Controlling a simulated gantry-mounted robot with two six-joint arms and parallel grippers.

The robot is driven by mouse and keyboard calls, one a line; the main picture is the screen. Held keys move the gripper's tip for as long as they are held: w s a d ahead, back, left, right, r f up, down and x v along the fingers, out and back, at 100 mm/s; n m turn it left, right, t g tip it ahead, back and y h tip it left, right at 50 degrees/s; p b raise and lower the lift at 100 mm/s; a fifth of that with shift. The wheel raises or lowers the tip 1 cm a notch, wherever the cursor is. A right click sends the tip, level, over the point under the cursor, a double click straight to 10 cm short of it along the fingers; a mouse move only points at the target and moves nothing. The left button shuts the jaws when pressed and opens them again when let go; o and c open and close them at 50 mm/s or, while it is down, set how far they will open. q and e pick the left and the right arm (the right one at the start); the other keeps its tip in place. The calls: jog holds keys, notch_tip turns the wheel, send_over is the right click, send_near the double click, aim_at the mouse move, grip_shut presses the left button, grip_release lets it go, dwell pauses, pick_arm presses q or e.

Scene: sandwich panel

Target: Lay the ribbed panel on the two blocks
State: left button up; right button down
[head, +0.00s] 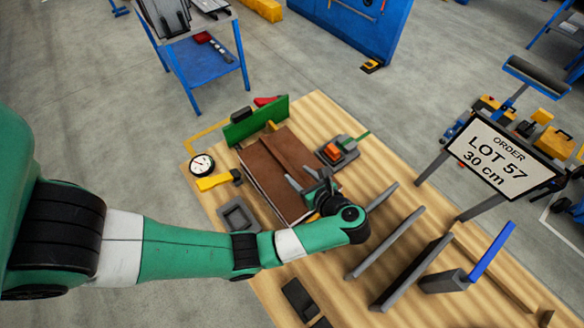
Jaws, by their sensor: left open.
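A brown ribbed panel (266,163) lies at the left middle of the wooden table, with a raised strip running along its top and a pale edge at its near left side. My left gripper (299,178) is open over the right part of the panel. I cannot tell whether its fingers touch the panel. The two blocks cannot be clearly made out; what lies under the panel is hidden. My right gripper is not in view.
A green upright plate (250,124) stands behind the panel. A round gauge (202,165) and a grey tray (236,215) lie to its left. A grey fixture with an orange part (333,152) is right. Grey upright slats (386,243) and an order sign (500,158) stand farther right.

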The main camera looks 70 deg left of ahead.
pick_arm(q)
jog(key=p+v, duration=0.5)
jog(key=shift+r, duration=0.45)
jog(key=shift+w+d+p, duration=0.1)
jog(key=shift+d+p, duration=0.2)
jog(key=shift+p, duration=0.05)
jog(key=shift+d+f, duration=0.1)
jog(key=shift+d, duration=0.15)
